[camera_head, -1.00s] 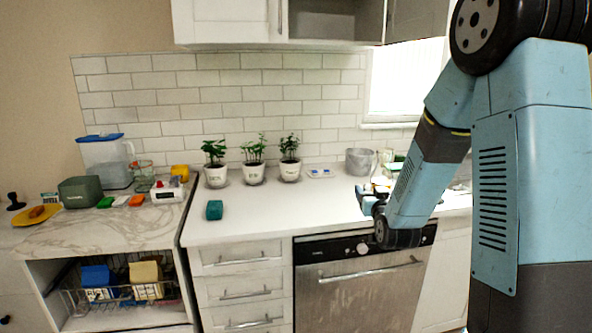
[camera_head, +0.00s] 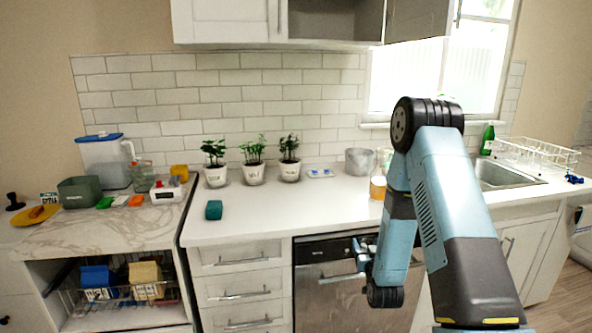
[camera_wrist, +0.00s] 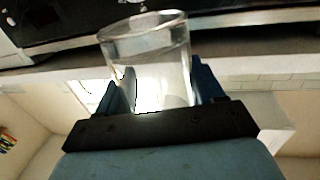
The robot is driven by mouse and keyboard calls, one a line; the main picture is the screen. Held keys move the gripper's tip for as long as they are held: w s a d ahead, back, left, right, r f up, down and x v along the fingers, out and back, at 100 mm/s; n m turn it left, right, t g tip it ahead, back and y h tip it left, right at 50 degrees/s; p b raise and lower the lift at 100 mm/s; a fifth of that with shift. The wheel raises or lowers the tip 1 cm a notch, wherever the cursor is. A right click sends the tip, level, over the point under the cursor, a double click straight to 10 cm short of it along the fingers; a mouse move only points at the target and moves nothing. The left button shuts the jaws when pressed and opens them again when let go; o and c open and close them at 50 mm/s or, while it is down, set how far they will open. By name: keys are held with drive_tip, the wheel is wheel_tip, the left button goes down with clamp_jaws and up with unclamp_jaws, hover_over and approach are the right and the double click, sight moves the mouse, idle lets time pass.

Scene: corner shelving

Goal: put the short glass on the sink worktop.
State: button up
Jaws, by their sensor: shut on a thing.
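A clear short glass (camera_wrist: 150,60) is between the two blue fingers of my gripper (camera_wrist: 163,88) in the wrist view. My gripper is shut on it. In the head view my gripper (camera_head: 361,252) is low, in front of the dishwasher and below the worktop's front edge; the glass cannot be made out clearly there. The white sink worktop (camera_head: 290,217) runs from the drawers to the sink (camera_head: 500,175) at the right. My arm hides part of it.
Three potted plants (camera_head: 253,174), a teal sponge (camera_head: 214,210), a grey pot (camera_head: 359,161) and an amber jar (camera_head: 378,188) stand on the worktop. Its front middle is clear. A dish rack (camera_head: 535,155) and green bottle (camera_head: 488,140) are at the right. The dishwasher (camera_head: 322,300) is below.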

drive_tip(key=f, duration=0.4)
drive_tip(key=shift+w+d+f, duration=0.1)
drive_tip(key=shift+w+f, duration=0.1)
drive_tip(key=shift+w, duration=0.05)
drive_tip(key=shift+s+f, duration=0.15)
drive_tip(key=shift+f, duration=0.1)
drive_tip(key=shift+r, duration=0.5)
